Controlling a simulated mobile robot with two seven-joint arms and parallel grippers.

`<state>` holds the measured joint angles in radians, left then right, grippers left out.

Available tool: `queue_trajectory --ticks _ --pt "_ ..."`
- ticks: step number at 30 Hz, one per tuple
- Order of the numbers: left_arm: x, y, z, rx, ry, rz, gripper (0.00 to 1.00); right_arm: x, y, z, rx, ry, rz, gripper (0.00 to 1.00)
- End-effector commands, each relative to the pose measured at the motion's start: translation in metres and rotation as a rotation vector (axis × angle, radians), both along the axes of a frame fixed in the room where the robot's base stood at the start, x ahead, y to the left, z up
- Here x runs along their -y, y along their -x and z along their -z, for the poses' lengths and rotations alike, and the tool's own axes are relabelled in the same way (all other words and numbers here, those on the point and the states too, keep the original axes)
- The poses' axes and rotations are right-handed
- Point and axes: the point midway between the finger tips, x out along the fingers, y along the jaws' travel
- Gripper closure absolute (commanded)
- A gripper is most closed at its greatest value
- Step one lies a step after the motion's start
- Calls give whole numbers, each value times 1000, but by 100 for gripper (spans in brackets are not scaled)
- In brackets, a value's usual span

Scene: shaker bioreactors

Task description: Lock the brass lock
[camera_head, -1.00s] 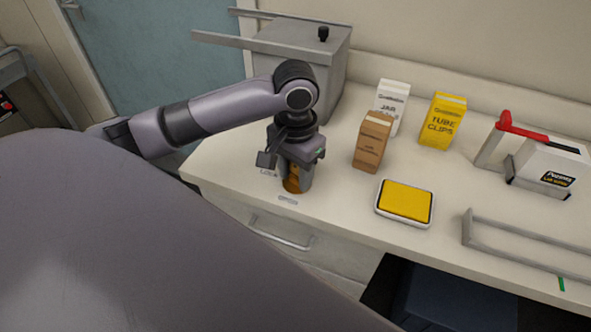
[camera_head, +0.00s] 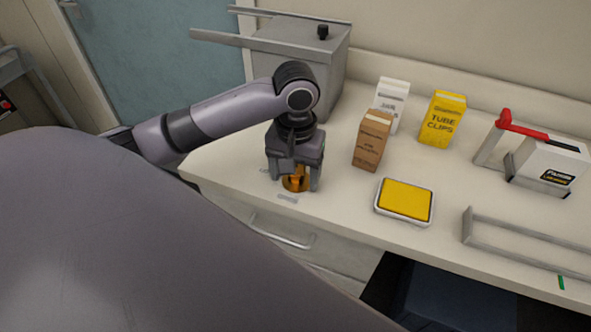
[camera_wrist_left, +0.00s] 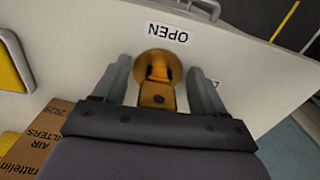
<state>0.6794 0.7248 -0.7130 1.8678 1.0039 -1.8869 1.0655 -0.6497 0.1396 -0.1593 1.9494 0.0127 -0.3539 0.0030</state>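The brass lock (camera_head: 297,184) sits near the counter's front edge, a round brass disc with a raised brass tab. In the left wrist view the lock (camera_wrist_left: 160,75) lies between my fingers, its tab running from the disc toward the palm. My left gripper (camera_head: 294,187) points down over it, fingers spread on either side; the fingers also show in the left wrist view (camera_wrist_left: 163,85). Gaps show between fingers and brass. An OPEN label (camera_wrist_left: 167,33) lies beside the disc; a second label is mostly hidden by the finger at right. My right gripper is not in view.
A brown box (camera_head: 372,143) stands right of the gripper, with a white box (camera_head: 392,98) and a yellow TUBE CLIPS box (camera_head: 441,120) behind. A yellow-topped tray (camera_head: 405,200) lies further right. A grey metal container (camera_head: 290,55) stands behind my arm.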

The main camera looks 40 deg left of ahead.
Motion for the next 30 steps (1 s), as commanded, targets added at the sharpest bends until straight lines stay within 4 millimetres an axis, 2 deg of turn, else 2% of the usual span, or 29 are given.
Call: queue_trajectory --ticks 8,11,16,21,30 --pt "0 -2 -7 9 2 0 29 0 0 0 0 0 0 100" --pt "0 -3 -21 12 4 0 29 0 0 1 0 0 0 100" --pt "1 -2 -54 11 2 2 29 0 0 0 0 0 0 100" --pt "0 -2 -66 7 0 1 29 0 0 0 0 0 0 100" --pt "0 -1 -73 3 1 0 29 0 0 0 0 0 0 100"
